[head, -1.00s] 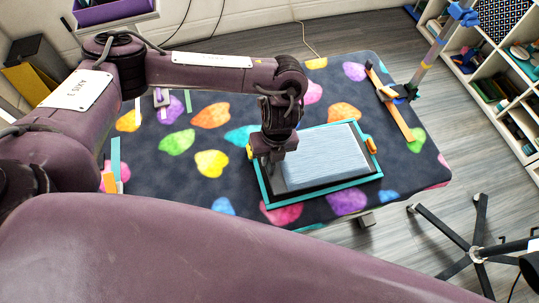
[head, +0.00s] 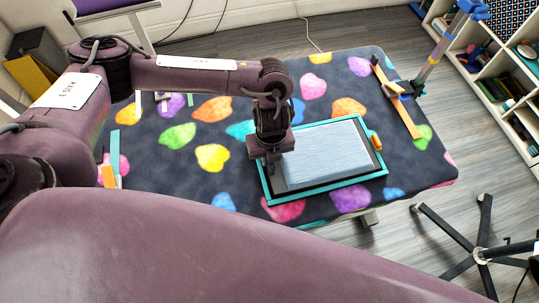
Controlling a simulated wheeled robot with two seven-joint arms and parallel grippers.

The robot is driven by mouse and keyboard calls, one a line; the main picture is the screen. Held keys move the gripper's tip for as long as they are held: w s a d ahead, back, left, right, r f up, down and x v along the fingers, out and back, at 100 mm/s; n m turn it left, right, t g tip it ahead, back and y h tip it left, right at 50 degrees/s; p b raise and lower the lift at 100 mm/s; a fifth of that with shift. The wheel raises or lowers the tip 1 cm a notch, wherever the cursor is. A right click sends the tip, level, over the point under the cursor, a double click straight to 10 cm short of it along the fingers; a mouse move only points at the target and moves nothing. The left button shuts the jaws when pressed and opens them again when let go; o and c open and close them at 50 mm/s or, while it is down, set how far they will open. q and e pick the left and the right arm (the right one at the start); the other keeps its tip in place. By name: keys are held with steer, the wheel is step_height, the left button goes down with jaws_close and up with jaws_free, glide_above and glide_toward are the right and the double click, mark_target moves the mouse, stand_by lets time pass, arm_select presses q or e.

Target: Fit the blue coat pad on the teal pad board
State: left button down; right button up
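The blue coat pad (head: 325,153) lies flat on a dark base inside the teal-rimmed pad board (head: 372,182), on the table's right half. An orange clip (head: 376,141) sits at the board's right edge. My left gripper (head: 272,182) points down at the left end of the board, beside the pad's left edge. Its fingers are small and dark against the dark base, so I cannot tell whether they are open or touch the pad. The board's left rim is partly hidden behind the gripper. My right gripper is not in view; a large purple arm link of mine fills the bottom.
The table (head: 330,92) has a dark cover with bright blotches. Shelves (head: 505,80) are at far right. A wheeled stool base (head: 478,245) stands on the floor. The table's middle is clear.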

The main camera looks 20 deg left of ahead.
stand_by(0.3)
arm_select(q)
steer(key=shift+a+f+b, duration=0.1)
steer(key=shift+f+b, duration=0.3)
steer(key=shift+f, duration=0.05)
steer(key=c, duration=1.4)
jaws_free()
steer(key=shift+o, duration=0.2)
steer(key=shift+r, duration=0.1)
step_height(320, 180, up, 6)
steer(key=shift+r, duration=0.85)
